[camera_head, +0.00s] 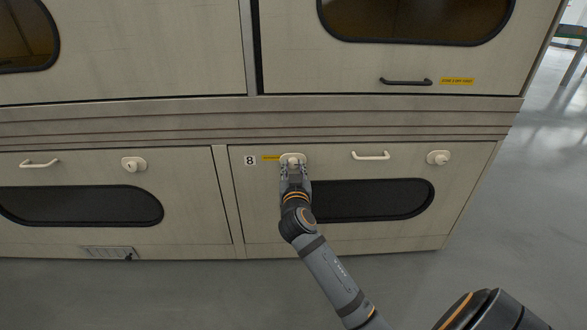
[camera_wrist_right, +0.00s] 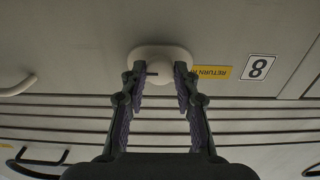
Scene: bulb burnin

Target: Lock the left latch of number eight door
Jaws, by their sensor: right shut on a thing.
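The number eight door (camera_head: 262,215) is the lower right door of the cabinet, with an "8" label (camera_head: 250,160) at its upper left corner. Its left latch (camera_head: 292,158) is a white knob on a rounded plate, just right of a yellow label. My right gripper (camera_head: 294,168) is at this latch, its fingers closed on either side of the knob. In the right wrist view the latch plate (camera_wrist_right: 160,55) shows upside down between the fingertips (camera_wrist_right: 160,75), and a dark mark shows on the knob's left side. The fingers partly hide the knob. My left gripper is not in view.
On the same door are a white handle (camera_head: 370,155) and a right latch (camera_head: 438,157). A dark oval window (camera_head: 375,200) lies below them. The neighbouring door on the left has its own latch (camera_head: 133,164) and handle (camera_head: 40,163). Grey floor (camera_head: 180,295) in front is clear.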

